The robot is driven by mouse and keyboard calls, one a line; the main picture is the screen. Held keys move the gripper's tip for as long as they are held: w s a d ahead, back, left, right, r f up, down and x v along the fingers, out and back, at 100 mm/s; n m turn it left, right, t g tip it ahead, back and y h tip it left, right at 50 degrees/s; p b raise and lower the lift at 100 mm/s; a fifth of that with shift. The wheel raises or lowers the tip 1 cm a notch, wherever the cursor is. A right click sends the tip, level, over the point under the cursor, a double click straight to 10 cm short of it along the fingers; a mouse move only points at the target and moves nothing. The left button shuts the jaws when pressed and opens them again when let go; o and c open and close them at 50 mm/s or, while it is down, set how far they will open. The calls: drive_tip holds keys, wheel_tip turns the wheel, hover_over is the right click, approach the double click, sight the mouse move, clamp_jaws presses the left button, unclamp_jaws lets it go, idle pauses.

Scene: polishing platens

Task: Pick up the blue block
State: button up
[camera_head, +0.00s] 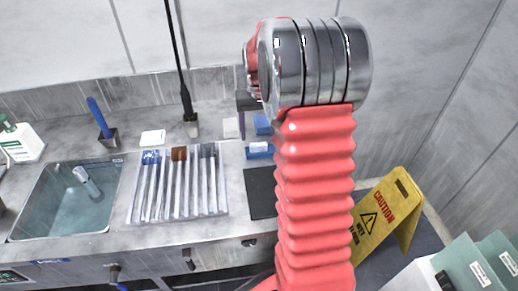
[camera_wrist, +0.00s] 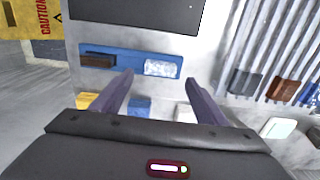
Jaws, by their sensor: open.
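The blue block (camera_wrist: 138,106) shows in the wrist view between my two fingers, nearer their base than their tips, partly covered by my gripper body. My gripper (camera_wrist: 161,78) is open and empty. Its fingertips appear over or near the lower edge of a blue tray. I cannot tell how high it is above the bench. In the head view a blue block (camera_head: 263,125) lies on the bench just left of my arm, behind the blue tray.
The blue tray (camera_wrist: 130,66) holds a dark brown piece and a pale one. Yellow (camera_wrist: 88,101) and white (camera_wrist: 185,112) blocks flank the blue block. A black mat (camera_head: 260,194), ribbed rack (camera_head: 220,190), sink (camera_head: 30,222) and yellow caution sign (camera_head: 380,218) are around.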

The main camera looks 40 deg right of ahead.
sight(258, 144)
drive_tip(key=shift+f, duration=0.1)
drive_tip(key=shift+s+f, duration=0.15)
drive_tip(key=shift+f, duration=2.4)
drive_tip(key=shift+c, duration=0.3)
drive_tip(key=c, duration=1.1)
drive_tip(key=shift+r, duration=0.15)
drive_tip(key=shift+c, duration=0.2)
wheel_tip(258, 144, up, 10)
drive_tip(key=shift+a, duration=0.15)
